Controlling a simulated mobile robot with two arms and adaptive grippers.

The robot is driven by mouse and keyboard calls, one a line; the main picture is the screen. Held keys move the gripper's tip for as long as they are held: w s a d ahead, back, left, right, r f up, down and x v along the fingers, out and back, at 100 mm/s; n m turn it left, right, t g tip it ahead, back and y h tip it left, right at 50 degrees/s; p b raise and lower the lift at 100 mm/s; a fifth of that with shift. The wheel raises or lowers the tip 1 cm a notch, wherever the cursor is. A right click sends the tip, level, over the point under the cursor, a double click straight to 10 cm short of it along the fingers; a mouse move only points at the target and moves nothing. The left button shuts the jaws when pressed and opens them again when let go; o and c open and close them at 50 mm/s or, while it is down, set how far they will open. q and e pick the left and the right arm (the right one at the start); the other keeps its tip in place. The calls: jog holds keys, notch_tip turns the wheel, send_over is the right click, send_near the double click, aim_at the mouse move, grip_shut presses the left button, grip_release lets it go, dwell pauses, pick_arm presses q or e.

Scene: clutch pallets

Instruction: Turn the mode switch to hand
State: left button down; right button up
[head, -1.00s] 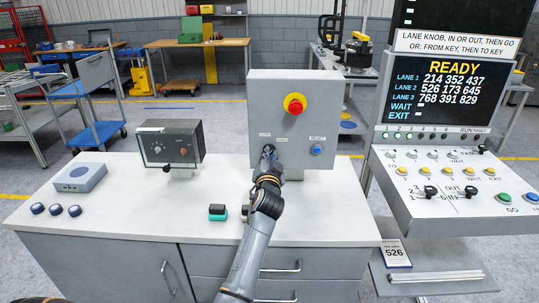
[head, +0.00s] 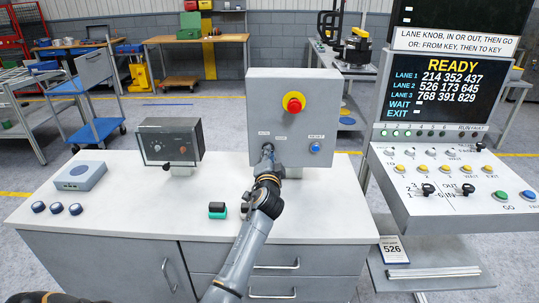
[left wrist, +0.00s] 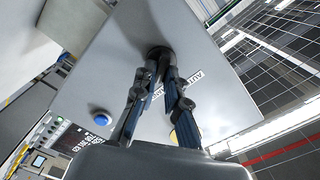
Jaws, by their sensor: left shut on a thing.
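The grey control box (head: 293,90) stands at the back of the white bench. Its mode switch is a dark knob low on the left of its face, mostly hidden by my gripper in the head view. In the left wrist view the dark round knob (left wrist: 159,52) shows at the fingertips. My left gripper (head: 268,152) is shut on this knob; its two fingers (left wrist: 164,70) converge there in the left wrist view. Two small labels sit above the switch; one reads AUTO. Which way the knob points I cannot tell. My right gripper is not in view.
A red emergency button (head: 294,103) on yellow and a blue reset button (head: 315,147) are on the same face. A dark meter box (head: 170,142) stands left. A small green-and-black block (head: 217,210) lies near my left arm. A console (head: 450,190) stands right.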

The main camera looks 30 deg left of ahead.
pick_arm(q)
jog(key=shift+a+r, duration=0.1)
jog(key=shift+a, duration=0.05)
jog(key=c, duration=1.5)
grip_release()
jog(key=shift+o, duration=0.6)
jog(key=shift+w+a+f, duration=0.1)
jog(key=shift+f, duration=0.1)
jog(key=v, duration=1.2)
